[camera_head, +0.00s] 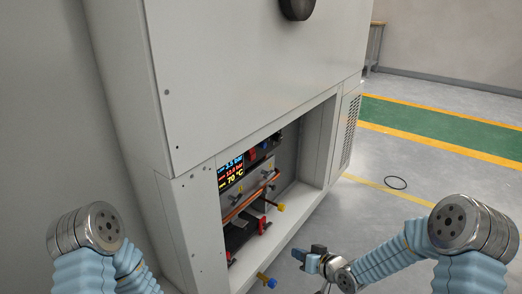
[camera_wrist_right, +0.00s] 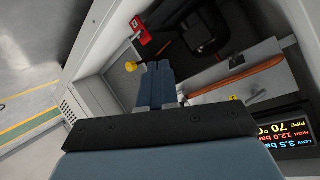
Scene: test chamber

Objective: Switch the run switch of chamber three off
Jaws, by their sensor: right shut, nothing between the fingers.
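A grey cabinet (camera_head: 250,80) has an open recess low in its front. Inside, a lit display (camera_head: 231,174) shows pressure values and 70 °C; it appears upside down in the right wrist view (camera_wrist_right: 284,132). Small red and blue parts (camera_head: 258,152) sit right of the display, too small to tell whether one is the run switch. No chamber number is readable. My right gripper (camera_head: 304,255) is shut and empty, outside the recess at its lower right. In the right wrist view its fingers (camera_wrist_right: 158,72) point toward the recess.
A red part (camera_wrist_right: 140,36) and an orange bar (camera_wrist_right: 240,80) lie inside. Open floor (camera_head: 420,180) extends right, with a black ring (camera_head: 396,183).

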